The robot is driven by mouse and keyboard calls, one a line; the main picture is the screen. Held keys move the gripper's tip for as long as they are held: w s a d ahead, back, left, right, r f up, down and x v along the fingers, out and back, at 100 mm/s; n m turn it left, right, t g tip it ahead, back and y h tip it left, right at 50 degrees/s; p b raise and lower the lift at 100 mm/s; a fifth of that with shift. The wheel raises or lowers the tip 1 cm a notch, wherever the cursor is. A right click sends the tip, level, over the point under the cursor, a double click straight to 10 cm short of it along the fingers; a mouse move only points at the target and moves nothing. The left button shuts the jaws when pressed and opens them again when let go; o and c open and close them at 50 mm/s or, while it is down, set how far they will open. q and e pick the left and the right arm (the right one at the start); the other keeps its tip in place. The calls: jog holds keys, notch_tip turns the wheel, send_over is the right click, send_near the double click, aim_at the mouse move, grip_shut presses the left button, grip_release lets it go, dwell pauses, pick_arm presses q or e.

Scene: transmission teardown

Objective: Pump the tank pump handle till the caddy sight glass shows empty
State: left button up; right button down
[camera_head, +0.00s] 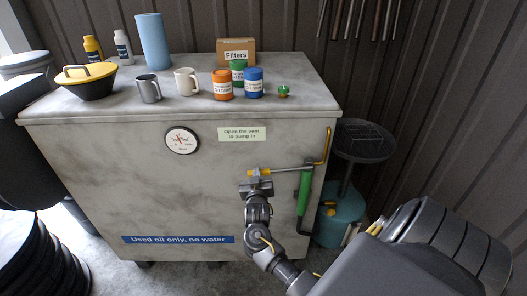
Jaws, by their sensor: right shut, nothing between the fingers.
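The used-oil tank (190,205) is a large grey box. A pump with a green upright body (303,190) is at its front right, with a yellow pipe (327,148) above. The pump handle (288,169) is a grey bar running left from the pump, with a yellow end. My right gripper (257,181) is shut and empty, at the handle's yellow end; I cannot tell if it touches. The teal caddy (341,218) with a black funnel pan stands right of the tank. Its sight glass level is not readable. My left gripper is not in view.
On the tank top are a yellow-lidded black funnel (86,88), mugs (187,83), several cans (222,88), a filters box (236,46), a blue roll (153,42), bottles (122,48) and a small green cap (283,91). A gauge (182,140) is on the tank front.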

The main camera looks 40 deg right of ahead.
jog(key=shift+s+f, duration=0.15)
jog(key=shift+f, duration=0.3)
notch_tip(320, 180, up, 5)
jog(key=p, duration=0.5)
jog(key=b+v, duration=0.2)
jog(key=v, duration=0.8)
jog(key=shift+a+b, duration=0.4)
jog(key=shift+a, duration=0.05)
